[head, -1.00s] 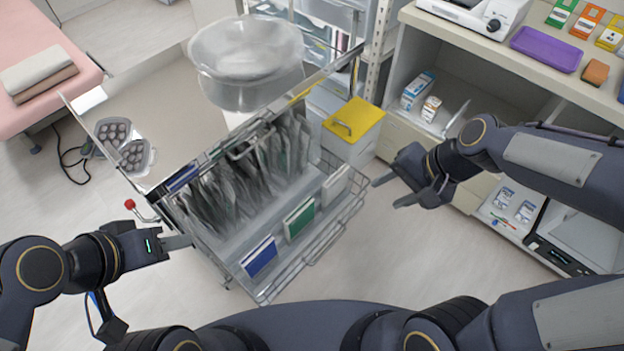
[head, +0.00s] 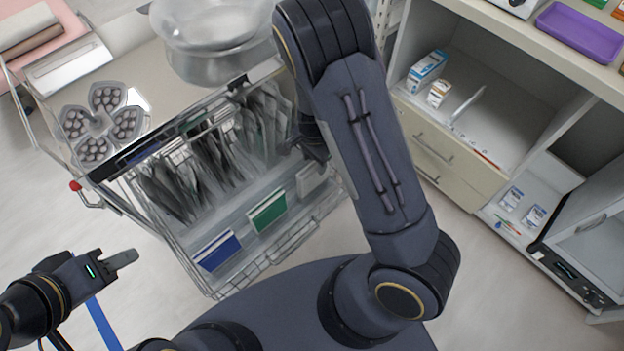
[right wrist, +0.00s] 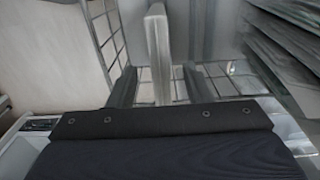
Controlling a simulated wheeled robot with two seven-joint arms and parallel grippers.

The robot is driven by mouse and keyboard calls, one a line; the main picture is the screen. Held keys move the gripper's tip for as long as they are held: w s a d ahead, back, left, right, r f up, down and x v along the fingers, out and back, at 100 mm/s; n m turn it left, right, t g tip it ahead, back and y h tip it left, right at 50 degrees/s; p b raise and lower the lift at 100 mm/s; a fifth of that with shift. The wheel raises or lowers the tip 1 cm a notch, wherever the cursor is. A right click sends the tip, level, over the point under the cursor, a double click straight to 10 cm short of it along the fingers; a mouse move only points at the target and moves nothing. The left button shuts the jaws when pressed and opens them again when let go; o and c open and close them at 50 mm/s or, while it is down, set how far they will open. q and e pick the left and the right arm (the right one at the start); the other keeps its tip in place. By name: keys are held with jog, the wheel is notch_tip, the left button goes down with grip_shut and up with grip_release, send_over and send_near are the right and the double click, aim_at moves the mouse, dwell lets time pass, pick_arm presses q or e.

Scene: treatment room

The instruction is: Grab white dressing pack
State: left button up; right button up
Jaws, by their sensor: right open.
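The white dressing pack (head: 312,178) stands upright at the right end of the front row in the wire basket of the cart, partly hidden by my right arm. In the right wrist view the pack (right wrist: 157,40) rises between the two fingers of my right gripper (right wrist: 159,70), with a gap on each side. The right gripper is open and also shows, mostly covered by its arm, in the head view (head: 312,150). My left gripper (head: 122,258) is at the lower left, away from the cart, with one finger clearly visible.
A green pack (head: 268,211) and a blue pack (head: 217,250) stand in the same row. Grey pouches (head: 185,180) hang behind it. Wire walls (head: 292,240) bound the basket. A clear bowl (head: 215,45) stands on the cart top. A cabinet (head: 445,150) is to the right.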

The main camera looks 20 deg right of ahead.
aim_at(314, 165)
notch_tip(314, 165, down, 5)
jog(key=shift+r+b, duration=0.1)
jog(key=shift+b, duration=0.45)
jog(key=shift+c, duration=0.4)
grip_shut()
